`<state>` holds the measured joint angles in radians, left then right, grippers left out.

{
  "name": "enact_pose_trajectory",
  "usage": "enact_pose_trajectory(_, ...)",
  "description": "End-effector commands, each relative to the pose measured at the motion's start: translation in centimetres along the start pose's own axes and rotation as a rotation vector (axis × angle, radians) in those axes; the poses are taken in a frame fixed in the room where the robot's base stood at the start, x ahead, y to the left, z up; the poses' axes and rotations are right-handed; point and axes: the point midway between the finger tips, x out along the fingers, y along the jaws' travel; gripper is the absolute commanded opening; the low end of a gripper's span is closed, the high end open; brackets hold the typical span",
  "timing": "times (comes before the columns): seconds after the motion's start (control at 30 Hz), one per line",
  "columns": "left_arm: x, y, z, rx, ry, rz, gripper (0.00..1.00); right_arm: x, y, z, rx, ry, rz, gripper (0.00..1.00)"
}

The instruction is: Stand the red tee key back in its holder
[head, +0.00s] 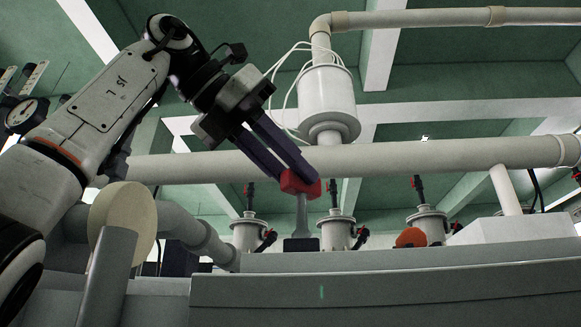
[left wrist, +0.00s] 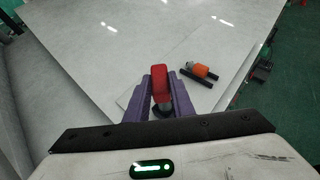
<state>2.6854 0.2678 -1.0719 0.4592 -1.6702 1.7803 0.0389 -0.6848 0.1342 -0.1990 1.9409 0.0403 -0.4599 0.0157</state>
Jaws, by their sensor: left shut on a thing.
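The red tee key (head: 301,215) is upright, with its red handle between the purple fingers of my left gripper (head: 300,178). The gripper reaches down from the upper left and is shut on the handle. The grey shaft runs down to a dark block (head: 301,244), which looks like the holder, on the pale surface. I cannot tell how deep the shaft sits in it. In the left wrist view the red handle (left wrist: 159,78) shows between the fingers, with a dark round part below it. My right gripper is in neither view.
An orange-headed thing with dark bars (left wrist: 197,70) lies on the pale surface to the right; its orange top (head: 410,238) also shows in the head view. White pipes (head: 420,155) run behind the gripper. Several white canisters (head: 338,232) stand behind the surface. Bare surface surrounds the holder.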

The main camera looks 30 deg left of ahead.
Motion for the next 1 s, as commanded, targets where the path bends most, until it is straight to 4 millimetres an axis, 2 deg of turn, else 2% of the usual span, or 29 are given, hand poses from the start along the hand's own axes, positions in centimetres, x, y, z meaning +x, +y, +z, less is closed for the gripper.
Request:
enact_pose_trajectory(0.27,0.0,0.0,0.0,0.000,-0.001,0.000,0.00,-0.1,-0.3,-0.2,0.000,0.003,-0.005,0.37)
enact_pose_trajectory(1.0,0.6,0.1,-1.1,0.000,-0.001,0.000,0.00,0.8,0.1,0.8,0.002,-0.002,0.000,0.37)
